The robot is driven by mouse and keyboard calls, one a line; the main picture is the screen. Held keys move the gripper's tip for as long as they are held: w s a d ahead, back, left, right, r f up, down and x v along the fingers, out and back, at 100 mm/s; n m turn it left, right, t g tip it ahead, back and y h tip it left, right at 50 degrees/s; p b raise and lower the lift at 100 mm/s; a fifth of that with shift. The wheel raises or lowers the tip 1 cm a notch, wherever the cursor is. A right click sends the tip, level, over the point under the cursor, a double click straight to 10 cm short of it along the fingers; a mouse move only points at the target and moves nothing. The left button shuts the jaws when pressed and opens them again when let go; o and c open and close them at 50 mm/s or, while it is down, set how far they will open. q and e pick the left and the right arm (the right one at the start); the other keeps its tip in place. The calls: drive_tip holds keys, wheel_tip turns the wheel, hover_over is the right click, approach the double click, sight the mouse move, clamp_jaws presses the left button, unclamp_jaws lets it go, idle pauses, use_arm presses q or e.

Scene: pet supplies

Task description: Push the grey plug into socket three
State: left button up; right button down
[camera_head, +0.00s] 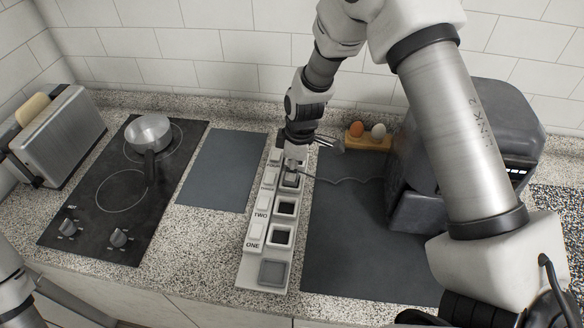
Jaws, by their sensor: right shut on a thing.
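A pale multi-socket strip (247,275) runs away from the counter's front edge. Beside its switches, the labels ONE and TWO can be read. Socket one (279,237) and socket two (286,207) show dark and empty. My right gripper (292,164) comes down from above over the socket beyond two, and is shut on the grey plug (291,176). The plug is mostly hidden by the fingers, and I cannot tell how deep it sits in that socket. A thin grey cord (345,181) runs right from it. My left gripper is not in view.
A dark grey appliance (465,150) stands at right, partly behind my right arm. An egg holder (368,142) stands at the back. Left are a hob (115,215) with a pot (149,133) and a toaster (62,135). Flat dark mats (222,170) flank the strip.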

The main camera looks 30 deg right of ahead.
drive_tip(key=shift+f+b, duration=0.5)
drive_tip(key=shift+f, duration=0.2)
drive_tip(key=c, duration=1.1)
unclamp_jaws()
drive_tip(key=shift+o, duration=0.2)
wheel_tip(320, 180, up, 12)
drive_tip(key=d, duration=0.1)
drive_tip(key=shift+s, duration=0.4)
